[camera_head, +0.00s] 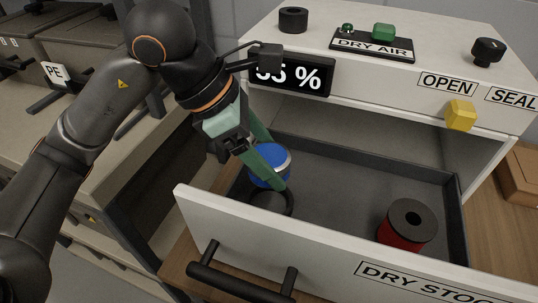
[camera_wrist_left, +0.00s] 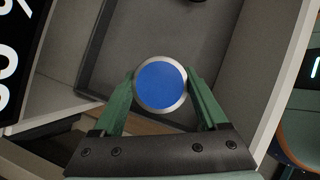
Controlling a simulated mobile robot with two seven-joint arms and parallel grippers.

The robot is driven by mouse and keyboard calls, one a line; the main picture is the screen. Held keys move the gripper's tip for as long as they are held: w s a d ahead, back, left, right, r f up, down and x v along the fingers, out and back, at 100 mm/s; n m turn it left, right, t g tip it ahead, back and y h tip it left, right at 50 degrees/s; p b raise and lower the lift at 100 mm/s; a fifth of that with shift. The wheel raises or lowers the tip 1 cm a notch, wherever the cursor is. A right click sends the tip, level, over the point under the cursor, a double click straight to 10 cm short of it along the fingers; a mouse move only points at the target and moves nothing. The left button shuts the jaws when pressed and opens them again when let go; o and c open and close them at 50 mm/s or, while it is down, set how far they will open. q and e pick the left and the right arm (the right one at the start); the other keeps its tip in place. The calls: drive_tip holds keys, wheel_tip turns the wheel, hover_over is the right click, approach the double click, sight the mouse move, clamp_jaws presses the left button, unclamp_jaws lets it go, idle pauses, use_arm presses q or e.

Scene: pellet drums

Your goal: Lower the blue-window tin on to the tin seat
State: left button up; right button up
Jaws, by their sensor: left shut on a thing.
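The blue-window tin (camera_head: 269,153) is blue with a silver rim. In the left wrist view its round blue top (camera_wrist_left: 160,85) faces the camera. My left gripper (camera_head: 272,168) is shut on the tin, with green fingers on either side; it also shows in the left wrist view (camera_wrist_left: 162,98). The tin seat (camera_head: 289,207) looks like a dark round ring on the drawer floor. The tin is at or just above its far side; the gap between them is hard to judge. The near finger hides part of the tin. My right gripper is not in view.
The open drawer (camera_head: 330,240) has a white front with a dark handle (camera_head: 240,284). A red spool-like thing with a black top (camera_head: 408,222) stands at the drawer's right. The drawer floor between is clear. A display (camera_head: 290,77) and the cabinet top stand close behind my gripper.

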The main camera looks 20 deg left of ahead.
use_arm(q)
wheel_tip(320, 180, down, 4)
drive_tip(key=b, duration=0.3)
drive_tip(key=shift+f+b, duration=0.75)
drive_tip(key=shift+b, duration=0.15)
drive_tip(key=shift+f+b, duration=0.25)
drive_tip(key=shift+b, duration=0.05)
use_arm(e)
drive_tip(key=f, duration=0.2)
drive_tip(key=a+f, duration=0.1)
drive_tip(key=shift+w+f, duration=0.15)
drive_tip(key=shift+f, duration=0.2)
use_arm(q)
drive_tip(key=shift+f+b, duration=0.2)
drive_tip(key=shift+b, duration=0.25)
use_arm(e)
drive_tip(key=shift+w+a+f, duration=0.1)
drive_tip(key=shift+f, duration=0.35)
use_arm(q)
drive_tip(key=shift+f, duration=0.15)
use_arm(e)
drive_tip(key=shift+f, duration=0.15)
